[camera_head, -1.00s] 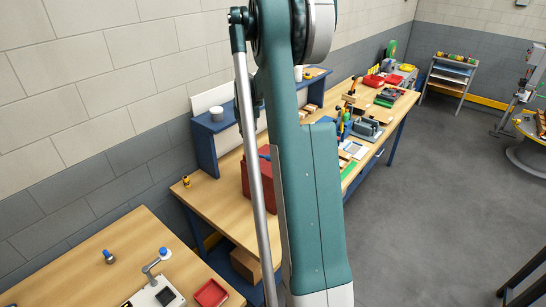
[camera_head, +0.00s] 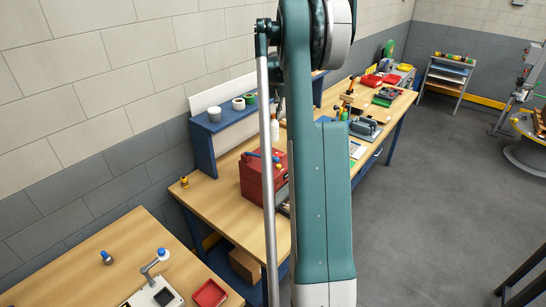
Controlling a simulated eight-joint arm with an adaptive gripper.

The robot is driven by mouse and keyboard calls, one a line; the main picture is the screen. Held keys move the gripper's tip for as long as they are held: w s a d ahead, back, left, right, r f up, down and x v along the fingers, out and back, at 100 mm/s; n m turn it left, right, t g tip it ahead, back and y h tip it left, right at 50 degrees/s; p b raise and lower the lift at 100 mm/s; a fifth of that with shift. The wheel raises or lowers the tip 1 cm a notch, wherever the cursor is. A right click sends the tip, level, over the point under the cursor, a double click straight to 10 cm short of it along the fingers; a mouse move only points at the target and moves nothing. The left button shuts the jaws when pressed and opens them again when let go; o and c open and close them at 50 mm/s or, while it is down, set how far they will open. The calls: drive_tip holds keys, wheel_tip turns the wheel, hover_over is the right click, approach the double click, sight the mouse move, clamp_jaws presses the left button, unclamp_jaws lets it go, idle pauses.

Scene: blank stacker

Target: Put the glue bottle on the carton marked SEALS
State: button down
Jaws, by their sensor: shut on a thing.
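A white bottle (camera_head: 275,130), which may be the glue bottle, shows in the narrow gap between my arm's silver rod and its teal link. It is upright, behind the red toolbox. I cannot tell whether it stands on the bench or is held. My gripper is not in view; my own arm hides the area around it. No carton with a readable SEALS mark shows. A brown carton (camera_head: 245,265) sits low under the long bench, and no marking on it is readable.
The red toolbox (camera_head: 254,180) stands on the long bench (camera_head: 215,193). A blue shelf (camera_head: 203,125) behind it bears white and green rolls. A small yellow item (camera_head: 184,182) stands at the bench's left end. The near table holds a red tray (camera_head: 209,293).

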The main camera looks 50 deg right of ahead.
sight(273, 132)
drive_tip(key=shift+f, duration=0.1)
drive_tip(key=shift+f+p, duration=0.3)
drive_tip(key=shift+f, duration=2.85)
drive_tip(key=shift+f, duration=1.9)
drive_tip(key=c, duration=2.2)
unclamp_jaws()
drive_tip(key=shift+c, duration=0.2)
drive_tip(key=shift+r, duration=0.2)
drive_tip(key=shift+v, duration=5.95)
